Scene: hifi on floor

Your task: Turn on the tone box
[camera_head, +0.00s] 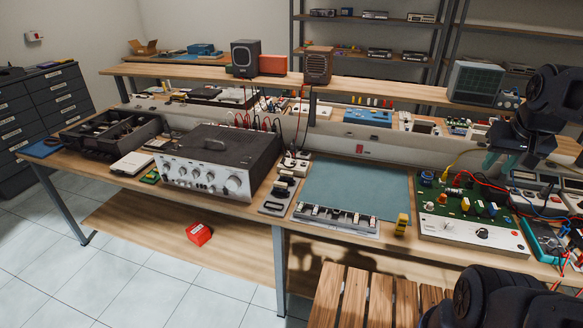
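No label reading tone box is legible, so I cannot tell for sure which device it is. One candidate is the white-fronted unit with a green circuit board (470,235), at the right of the bench, with knobs on its front and red and yellow leads on top. Another is the silver-fronted amplifier with a black top (205,175), left of centre, with several knobs. My gripper (499,162) is at the upper right, above the bench and behind the circuit-board unit. Its teal fingers look apart and empty. No lit indicator can be made out.
A teal mat (355,190) lies bare mid-bench, with a parts strip (337,220) in front. Meters with leads (545,240) crowd the right end. A wooden slatted stool (365,300) stands in front. A red box (198,234) lies below the bench top.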

